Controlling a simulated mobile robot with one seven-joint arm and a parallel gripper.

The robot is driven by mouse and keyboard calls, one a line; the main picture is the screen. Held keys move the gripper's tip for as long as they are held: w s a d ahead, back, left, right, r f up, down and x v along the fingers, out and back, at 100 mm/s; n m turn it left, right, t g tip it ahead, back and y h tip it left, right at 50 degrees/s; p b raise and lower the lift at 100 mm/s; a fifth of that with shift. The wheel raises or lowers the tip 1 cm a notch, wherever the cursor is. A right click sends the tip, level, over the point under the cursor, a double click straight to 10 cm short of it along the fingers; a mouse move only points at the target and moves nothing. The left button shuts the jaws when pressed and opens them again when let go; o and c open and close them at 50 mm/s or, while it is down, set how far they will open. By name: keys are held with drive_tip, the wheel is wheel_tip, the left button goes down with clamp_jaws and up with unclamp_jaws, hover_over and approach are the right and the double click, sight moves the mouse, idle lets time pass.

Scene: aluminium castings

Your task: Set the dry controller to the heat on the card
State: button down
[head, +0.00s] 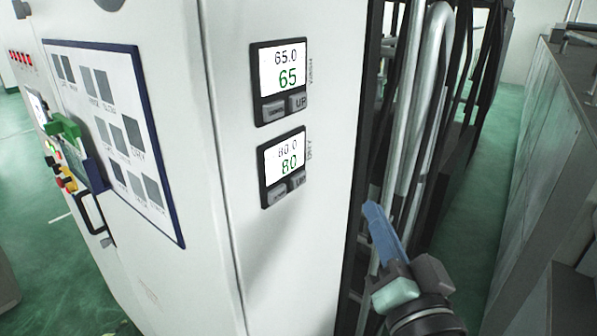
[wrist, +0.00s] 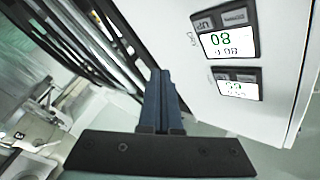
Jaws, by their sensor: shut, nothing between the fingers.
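The dry controller (head: 282,166) is the lower of two small panels on the white cabinet face. Its display reads 80.0 above a green 80, with two grey buttons below, the right one marked UP (head: 297,179). In the wrist view the dry controller (wrist: 225,34) appears upside down at the upper right. My gripper (head: 371,208) has its blue fingers shut and empty, to the right of and below the dry controller, apart from it. The shut fingers also show in the wrist view (wrist: 161,78). I cannot make out a heat value on any card.
The wash controller (head: 283,82) sits above, reading 65.0 and 65. A blue-edged board (head: 160,226) with grey squares hangs on the cabinet's left face, near a green clip-like part (head: 66,128). Pipes and dark frames (head: 428,100) stand right of the cabinet. Green floor lies beyond.

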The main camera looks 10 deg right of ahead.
sight(299, 180)
drive_tip(key=w+a+p, duration=0.2)
drive_tip(key=w+a, duration=0.3)
drive_tip(key=w, duration=0.2)
drive_tip(key=shift+a+p, duration=0.25)
drive_tip(key=shift+p, duration=0.1)
idle(2.1)
drive_tip(key=shift+w+a, duration=0.25)
drive_tip(key=shift+w, duration=0.05)
drive_tip(key=shift+w+a, duration=0.25)
drive_tip(key=shift+w, duration=0.05)
idle(0.9)
drive_tip(key=shift+d, duration=0.1)
drive_tip(key=shift+s+d, duration=0.4)
drive_tip(key=shift+s, duration=0.2)
